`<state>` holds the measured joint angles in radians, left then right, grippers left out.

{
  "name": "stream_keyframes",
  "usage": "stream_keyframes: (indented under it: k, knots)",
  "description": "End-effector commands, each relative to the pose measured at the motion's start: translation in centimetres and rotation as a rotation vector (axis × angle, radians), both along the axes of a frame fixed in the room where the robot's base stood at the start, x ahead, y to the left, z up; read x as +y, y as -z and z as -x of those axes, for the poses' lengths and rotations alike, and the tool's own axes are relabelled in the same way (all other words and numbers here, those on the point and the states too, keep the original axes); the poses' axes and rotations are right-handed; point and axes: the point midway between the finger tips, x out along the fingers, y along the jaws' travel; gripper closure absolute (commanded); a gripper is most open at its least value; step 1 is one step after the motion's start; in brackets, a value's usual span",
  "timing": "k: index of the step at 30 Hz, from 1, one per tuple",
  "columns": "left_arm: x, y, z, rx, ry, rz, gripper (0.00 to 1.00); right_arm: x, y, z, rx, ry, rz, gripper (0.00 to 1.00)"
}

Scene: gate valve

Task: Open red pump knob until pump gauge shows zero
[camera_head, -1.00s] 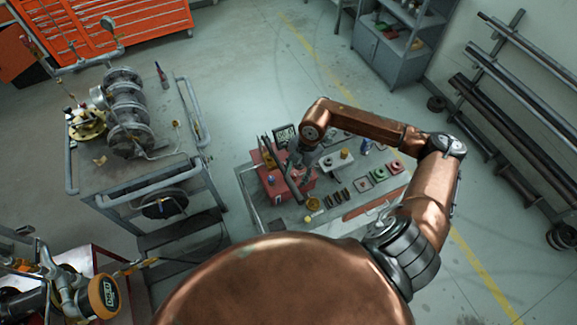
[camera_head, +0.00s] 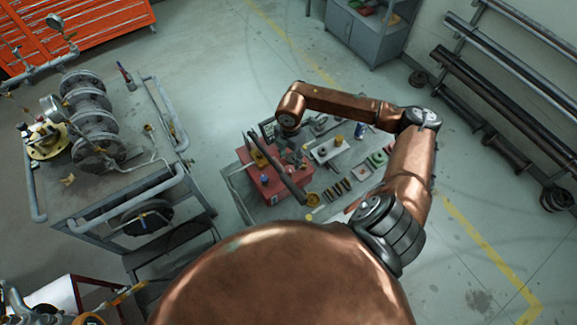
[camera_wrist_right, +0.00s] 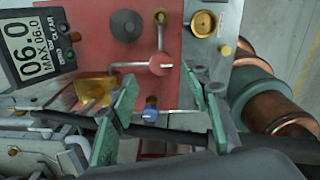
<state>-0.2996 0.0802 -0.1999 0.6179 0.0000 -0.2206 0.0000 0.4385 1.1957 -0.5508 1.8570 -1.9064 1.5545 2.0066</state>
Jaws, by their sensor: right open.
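The red pump (camera_head: 265,180) is a red box on the small table, with a long black handle bar lying over it. In the right wrist view its red top (camera_wrist_right: 90,45) carries a round red knob (camera_wrist_right: 161,64) on a metal rod. The digital pump gauge (camera_wrist_right: 38,50) reads 06.0, with MAX 06.0 below; it shows small and dark in the head view (camera_head: 268,129). My right gripper (camera_wrist_right: 163,92) is open, its green-padded fingers either side of the space just below the red knob; nothing is between the pads. In the head view it hangs over the pump (camera_head: 291,140).
A blue knob (camera_wrist_right: 151,105) and the black handle bar (camera_wrist_right: 170,133) lie close to the fingers. A brass fitting (camera_wrist_right: 203,23) is at upper right. Small parts cover the table right of the pump. A pipe rig cart (camera_head: 100,205) stands to the left.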

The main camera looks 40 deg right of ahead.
Motion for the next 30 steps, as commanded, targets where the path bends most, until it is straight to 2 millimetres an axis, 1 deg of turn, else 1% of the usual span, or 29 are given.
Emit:
stream_keyframes:
  k: [3, 9, 13, 17, 23, 30]
  knots:
    - [-0.1, -0.6, -0.2, -0.004, 0.0, 0.001, 1.0, 0.2, 1.7, 0.1, 0.003, -0.002, -0.003, 0.56]
    - [-0.1, -1.2, -0.2, -0.004, 0.0, 0.001, 1.0, 0.1, 4.7, 0.1, 0.002, 0.0, -0.002, 0.56]
    - [-0.1, -1.3, -0.2, -0.004, 0.0, 0.001, 1.0, 0.0, 5.9, 0.1, 0.001, 0.0, -0.001, 0.56]
    - [-0.1, -1.4, -0.2, -0.004, 0.0, 0.001, 1.0, 0.0, 6.4, 0.1, 0.0, 0.0, 0.0, 0.56]
    - [-0.1, -1.3, -0.2, -0.004, 0.0, 0.001, 1.0, 0.0, 6.5, 0.1, 0.0, 0.001, 0.0, 0.56]
    - [-0.1, -1.3, -0.2, -0.004, 0.0, 0.001, 1.0, -0.1, 6.5, 0.1, 0.0, 0.002, 0.0, 0.71]
